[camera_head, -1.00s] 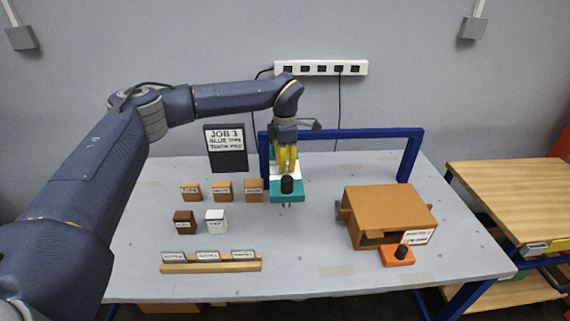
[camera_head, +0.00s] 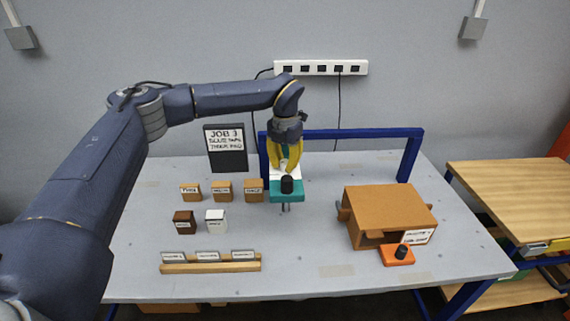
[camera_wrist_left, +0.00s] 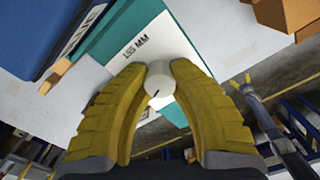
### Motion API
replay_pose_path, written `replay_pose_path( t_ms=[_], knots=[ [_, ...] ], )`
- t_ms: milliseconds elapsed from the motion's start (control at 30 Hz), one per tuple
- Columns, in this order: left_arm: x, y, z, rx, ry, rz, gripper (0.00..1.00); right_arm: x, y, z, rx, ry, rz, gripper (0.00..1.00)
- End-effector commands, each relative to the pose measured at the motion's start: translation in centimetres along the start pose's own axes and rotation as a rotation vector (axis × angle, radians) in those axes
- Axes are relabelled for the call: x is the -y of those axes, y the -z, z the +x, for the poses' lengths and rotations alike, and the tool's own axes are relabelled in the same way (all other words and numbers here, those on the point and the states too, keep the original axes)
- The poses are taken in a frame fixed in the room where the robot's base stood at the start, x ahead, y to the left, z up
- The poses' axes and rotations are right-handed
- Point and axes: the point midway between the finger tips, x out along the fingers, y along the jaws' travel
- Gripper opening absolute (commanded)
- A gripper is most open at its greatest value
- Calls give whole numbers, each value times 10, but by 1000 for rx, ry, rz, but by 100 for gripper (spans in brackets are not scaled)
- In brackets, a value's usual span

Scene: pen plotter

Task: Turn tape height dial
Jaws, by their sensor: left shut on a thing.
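The tape height dial (camera_wrist_left: 159,79) is a small white round knob with a dark mark, seen in the left wrist view. It stands on a teal and white block (camera_wrist_left: 125,35) with printed "MM" lettering. In the head view the teal block (camera_head: 275,196) sits at the left end of the blue gantry and has a black knob (camera_head: 287,185) on its front. My left gripper (camera_wrist_left: 158,84) points down with its yellow fingers shut on the white dial, one on each side. It also shows in the head view (camera_head: 285,167), where the fingers mostly hide the dial.
A blue gantry frame (camera_head: 350,133) spans the back of the table. A job sign (camera_head: 225,149) stands left of it. Several small labelled blocks (camera_head: 222,190) and a wooden rack (camera_head: 210,267) lie front left. A brown box (camera_head: 390,207) and an orange block (camera_head: 397,259) stand right.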

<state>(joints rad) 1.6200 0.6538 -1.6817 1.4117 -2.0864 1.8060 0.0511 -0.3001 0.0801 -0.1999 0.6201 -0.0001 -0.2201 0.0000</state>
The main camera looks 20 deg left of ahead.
Motion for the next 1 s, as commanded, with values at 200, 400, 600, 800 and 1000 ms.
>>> replay_pose_path(
  t_ms=[200,400,600,800,1000],
  knots=[
    [0,4,4,-14,0,-85,0,0,0,0,0,0,0,100],
    [0,4,4,-15,0,-120,0,0,0,0,0,0,0,100],
    [0,4,4,-16,0,-127,0,0,0,0,0,0,0,100],
    [1,5,4,-17,0,-126,0,0,0,0,0,0,0,100],
    [1,3,3,-13,0,-125,39,0,0,0,0,0,0,100]
  ],
)
